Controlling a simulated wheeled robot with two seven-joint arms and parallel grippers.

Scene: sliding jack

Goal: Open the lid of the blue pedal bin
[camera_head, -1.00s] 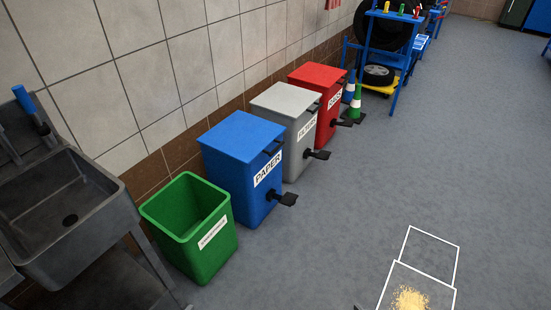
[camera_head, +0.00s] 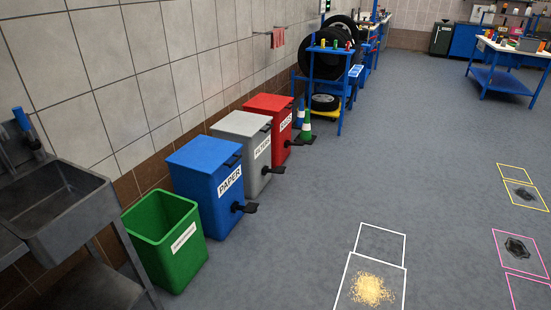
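The blue pedal bin (camera_head: 207,187) stands against the tiled wall, left of the middle in the head view. It carries a white PAPER label, and its blue lid (camera_head: 206,155) is shut, with a dark handle at the lid's right edge. Its black pedal (camera_head: 246,207) sticks out from the front near the floor. Neither of my grippers shows in the head view.
A green open bin (camera_head: 165,240) and a grey sink (camera_head: 55,205) stand left of the blue bin. A grey bin (camera_head: 243,150) and a red bin (camera_head: 270,128) stand beyond it. Yellowish spill (camera_head: 371,289) lies in a white floor outline.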

